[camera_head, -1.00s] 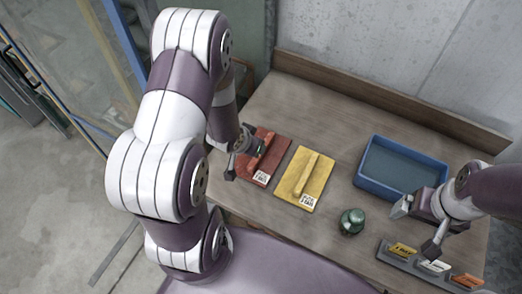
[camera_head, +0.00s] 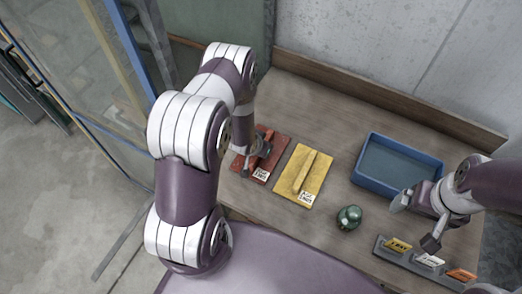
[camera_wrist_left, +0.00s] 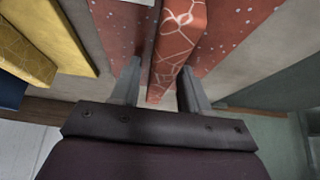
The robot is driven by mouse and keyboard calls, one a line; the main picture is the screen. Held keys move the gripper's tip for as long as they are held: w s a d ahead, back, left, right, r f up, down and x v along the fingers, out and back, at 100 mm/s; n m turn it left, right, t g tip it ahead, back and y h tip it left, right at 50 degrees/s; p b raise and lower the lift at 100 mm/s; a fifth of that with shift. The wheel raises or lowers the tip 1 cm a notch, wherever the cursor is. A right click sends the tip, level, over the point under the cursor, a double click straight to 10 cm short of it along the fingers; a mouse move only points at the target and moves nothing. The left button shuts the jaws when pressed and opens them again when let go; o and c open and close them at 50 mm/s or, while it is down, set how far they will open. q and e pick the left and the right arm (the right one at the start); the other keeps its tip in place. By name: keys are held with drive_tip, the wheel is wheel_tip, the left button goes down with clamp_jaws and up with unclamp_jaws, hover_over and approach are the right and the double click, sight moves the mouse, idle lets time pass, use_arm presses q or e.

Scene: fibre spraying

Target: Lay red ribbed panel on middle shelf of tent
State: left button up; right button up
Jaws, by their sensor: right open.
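The red ribbed panel (camera_head: 262,158) lies flat on the wooden table, with a raised rib along it and a white label at its near end. In the left wrist view its patterned rib (camera_wrist_left: 180,40) stands between the fingers. My left gripper (camera_wrist_left: 160,75) is open around the rib, with a gap visible at the left finger. In the head view it is over the panel, partly hidden by my arm. My right gripper (camera_head: 417,222) is open and empty near the blue tray. A clear-walled frame (camera_head: 75,75) at the left may be the tent; its shelves cannot be made out.
A yellow ribbed panel (camera_head: 315,178) lies right of the red one. A blue tray (camera_head: 357,183), a dark green round object (camera_head: 349,217) and a grey rack of colored cards (camera_head: 408,257) are farther right. A raised board (camera_head: 390,100) edges the table's back.

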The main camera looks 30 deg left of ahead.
use_arm(q)
clamp_jaws()
drive_tip(key=shift+r, duration=0.1)
drive_tip(key=shift+w, duration=0.1)
drive_tip(key=shift+r, duration=0.5)
drive_tip(key=r+b, duration=0.1)
drive_tip(key=r, duration=0.2)
drive_tip(key=shift+d+r, duration=0.1)
drive_tip(key=shift+d, duration=0.1)
drive_tip(key=d+r+b, duration=0.3)
drive_tip(key=d+r, duration=0.3)
drive_tip(key=d, duration=0.5)
drive_tip(key=a+f+b, duration=0.4)
drive_tip(key=a+f, duration=0.1)
drive_tip(key=a, duration=0.1)
drive_tip(key=shift+w+f, duration=0.15)
drive_tip(key=shift+f, duration=0.25)
drive_tip(key=shift+r, duration=0.1)
